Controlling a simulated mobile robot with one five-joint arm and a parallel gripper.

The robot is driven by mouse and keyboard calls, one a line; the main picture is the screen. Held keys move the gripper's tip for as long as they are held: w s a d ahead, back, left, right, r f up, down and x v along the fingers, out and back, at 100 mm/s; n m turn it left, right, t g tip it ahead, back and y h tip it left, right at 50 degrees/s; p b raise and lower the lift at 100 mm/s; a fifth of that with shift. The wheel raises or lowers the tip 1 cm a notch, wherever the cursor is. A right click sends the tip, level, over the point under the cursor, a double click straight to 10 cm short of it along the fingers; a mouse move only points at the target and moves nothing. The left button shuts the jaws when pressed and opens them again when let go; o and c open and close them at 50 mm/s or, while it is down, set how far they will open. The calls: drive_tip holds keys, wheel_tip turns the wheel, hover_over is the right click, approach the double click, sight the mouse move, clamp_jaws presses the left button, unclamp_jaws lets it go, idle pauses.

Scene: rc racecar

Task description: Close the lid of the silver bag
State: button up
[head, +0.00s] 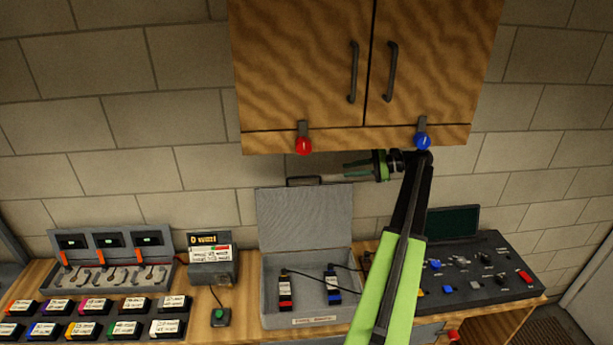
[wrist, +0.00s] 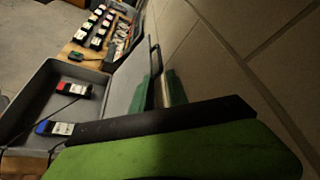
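The silver bag (head: 270,305) is an open grey case on the workbench. Its lid (head: 305,220) stands upright near the wall, with a dark handle (head: 303,181) on its top edge. The bag (wrist: 30,105) and lid (wrist: 125,85) also show in the wrist view. My gripper (head: 345,170) points left, just above the lid's top right corner. Its green fingers (wrist: 162,78) look parted and empty beside the lid's upper edge, near the handle in the wrist view. I cannot tell whether they touch the lid.
A red battery (head: 285,290) and a blue battery (head: 332,285) with cables lie in the bag. A wooden cabinet (head: 350,80) with red and blue knobs hangs close above my gripper. A control panel (head: 475,270) stands right; a charger rack (head: 110,255) and several labelled packs are left.

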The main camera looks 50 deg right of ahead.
sight(309, 177)
drive_tip(key=b+x, duration=0.4)
drive_tip(key=x, duration=1.3)
clamp_jaws()
drive_tip(key=shift+s, duration=0.1)
idle(0.5)
